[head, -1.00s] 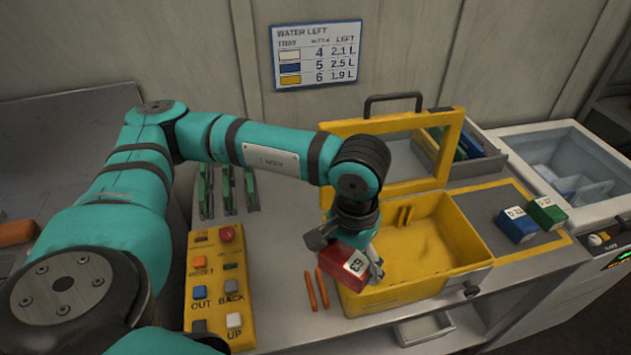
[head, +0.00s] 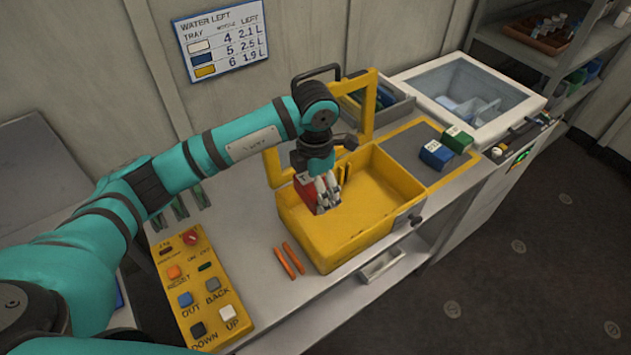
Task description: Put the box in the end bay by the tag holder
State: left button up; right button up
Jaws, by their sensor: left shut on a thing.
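My left gripper (head: 325,192) is shut on a red box (head: 305,191) with a pale label. It holds the box over the left end of the open yellow case (head: 345,262). Whether the box touches the case wall or floor I cannot tell. The part of the case that I see to the right of the gripper is empty. The hinged yellow lid frame (head: 371,97) stands up behind, partly hidden by my arm. A small dark fitting (head: 416,220) sits at the case's right front corner; I cannot tell whether it is the tag holder. My right gripper is out of view.
A blue box (head: 436,155) and a green box (head: 457,139) stand on a grey mat right of the case. A yellow button panel (head: 204,290) lies at left. Two orange sticks (head: 289,260) lie before the case. A glass-topped chest (head: 480,85) stands at right.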

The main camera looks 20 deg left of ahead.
pick_arm(q)
jog(key=shift+w+d+n, duration=0.1)
jog(key=shift+n, duration=0.2)
jog(key=shift+f, duration=0.2)
jog(key=shift+f+b, duration=0.55)
jog(key=shift+f, duration=0.25)
notch_tip(320, 180, down, 9)
jog(key=b, duration=0.7)
jog(key=shift+f, duration=0.15)
jog(key=shift+f+b, duration=0.5)
jog(key=shift+b, duration=0.05)
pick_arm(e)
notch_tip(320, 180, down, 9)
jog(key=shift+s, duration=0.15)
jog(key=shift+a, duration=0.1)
